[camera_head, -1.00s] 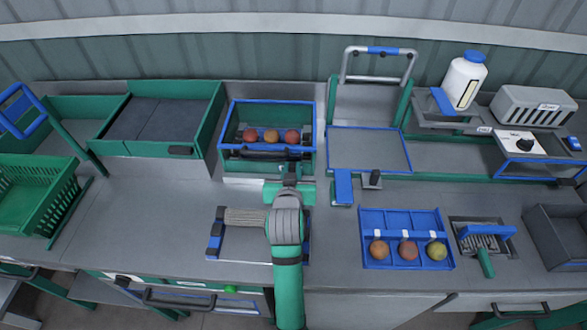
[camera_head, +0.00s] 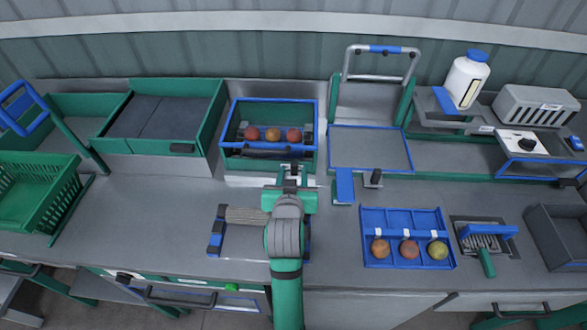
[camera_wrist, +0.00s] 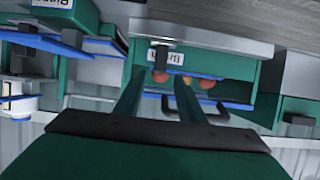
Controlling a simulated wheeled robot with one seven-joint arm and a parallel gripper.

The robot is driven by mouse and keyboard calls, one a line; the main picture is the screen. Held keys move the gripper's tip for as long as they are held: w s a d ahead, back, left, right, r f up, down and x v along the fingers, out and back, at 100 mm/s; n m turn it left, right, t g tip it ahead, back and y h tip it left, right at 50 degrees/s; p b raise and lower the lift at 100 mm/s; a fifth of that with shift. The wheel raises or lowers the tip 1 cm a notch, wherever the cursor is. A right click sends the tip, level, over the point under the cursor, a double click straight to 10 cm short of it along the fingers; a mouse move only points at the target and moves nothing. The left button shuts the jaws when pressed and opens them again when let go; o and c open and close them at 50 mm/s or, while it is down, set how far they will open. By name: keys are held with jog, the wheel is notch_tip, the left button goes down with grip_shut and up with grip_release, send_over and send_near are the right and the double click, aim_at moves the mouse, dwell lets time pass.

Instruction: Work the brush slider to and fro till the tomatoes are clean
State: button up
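The washing box (camera_head: 226,135), green with a blue rim, stands at the back middle. A row of three reddish-orange tomatoes (camera_head: 273,134) sits in it. A dark handle bar (camera_head: 258,153) runs along its front side, probably the brush slider's; the brushes cannot be made out. My gripper (camera_head: 293,172) is just in front of the box, near the right part of the bar. In the wrist view my two green fingers (camera_wrist: 158,92) stand apart with nothing seen gripped between them. Parts of the tomatoes (camera_wrist: 207,83) and the bar (camera_wrist: 75,100) show beyond them.
A blue-ended pad (camera_head: 216,238) lies under my arm. A green basket (camera_head: 40,195) stands left.

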jog(key=v, duration=0.7)
dwell(0.3)
jog(key=shift+w, duration=0.15)
